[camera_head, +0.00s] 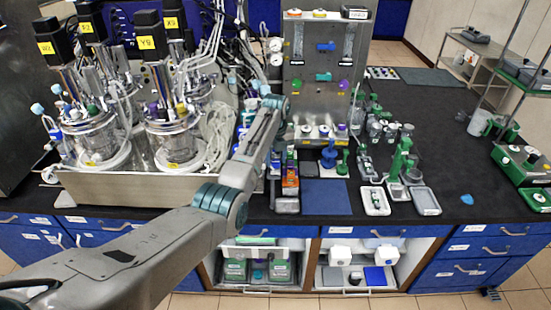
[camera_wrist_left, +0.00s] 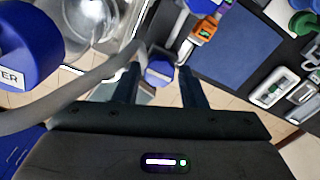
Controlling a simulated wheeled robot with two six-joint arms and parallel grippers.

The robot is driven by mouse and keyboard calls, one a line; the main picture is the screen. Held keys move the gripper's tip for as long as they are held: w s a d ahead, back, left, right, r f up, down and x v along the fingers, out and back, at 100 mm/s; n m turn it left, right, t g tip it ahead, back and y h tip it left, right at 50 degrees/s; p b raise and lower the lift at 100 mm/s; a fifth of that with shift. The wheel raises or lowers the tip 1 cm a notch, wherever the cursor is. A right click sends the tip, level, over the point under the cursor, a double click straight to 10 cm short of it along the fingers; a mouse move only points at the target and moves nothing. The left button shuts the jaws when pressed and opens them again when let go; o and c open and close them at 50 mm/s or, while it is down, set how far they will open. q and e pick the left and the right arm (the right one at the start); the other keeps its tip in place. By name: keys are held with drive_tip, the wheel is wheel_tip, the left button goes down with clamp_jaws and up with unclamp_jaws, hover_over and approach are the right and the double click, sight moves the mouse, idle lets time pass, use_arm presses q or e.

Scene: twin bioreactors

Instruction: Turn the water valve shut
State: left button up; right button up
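In the left wrist view a large blue rounded part (camera_wrist_left: 28,45) is close at the left edge. Its white label shows only the letters "ER", and the rest of it is cut off. My left gripper (camera_wrist_left: 157,85) is open, with two dark fingers apart and nothing held between them; the blue part is to the left of the fingers. In the head view my left arm reaches up to the front of the bench panel, and its gripper end (camera_head: 268,97) is beside the panel's left side. I cannot make out a water label in the head view. My right gripper is out of view.
The metal panel (camera_head: 325,95) carries a blue handle (camera_head: 326,46) and a green handle (camera_head: 323,77). Glass bioreactor vessels (camera_head: 95,140) stand in a metal tray at left. A blue mat (camera_head: 326,197) lies on the dark bench.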

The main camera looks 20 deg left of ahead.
sight(275, 162)
use_arm(q)
drive_tip(key=shift+o, duration=0.9)
drive_tip(key=shift+r, duration=0.15)
wheel_tip(275, 162, up, 10)
drive_tip(key=b, duration=0.4)
drive_tip(key=shift+r, duration=0.25)
drive_tip(key=shift+f, duration=0.1)
